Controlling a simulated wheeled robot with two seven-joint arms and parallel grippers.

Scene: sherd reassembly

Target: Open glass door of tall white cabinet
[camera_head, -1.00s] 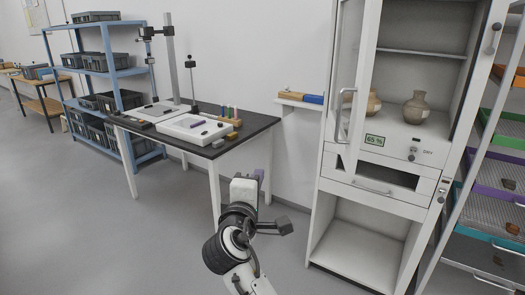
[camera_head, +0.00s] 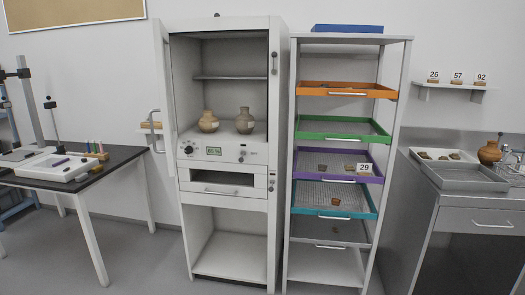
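The tall white cabinet (camera_head: 279,150) stands left of centre. Its glass door (camera_head: 163,75) is hinged on the left and stands swung open, seen nearly edge-on. The door's curved handle (camera_head: 153,130) is on its left side. The upper compartment is uncovered. Inside, a tan pot (camera_head: 208,122) and a second brownish pot (camera_head: 245,121) stand on the compartment floor below a shelf. Neither gripper shows in this view.
A rack of coloured trays (camera_head: 345,90) stands close on the cabinet's right. A black-topped table (camera_head: 105,165) is at the left, near the open door. A metal counter (camera_head: 480,205) is at the right. Floor is clear in front of the cabinet's left side.

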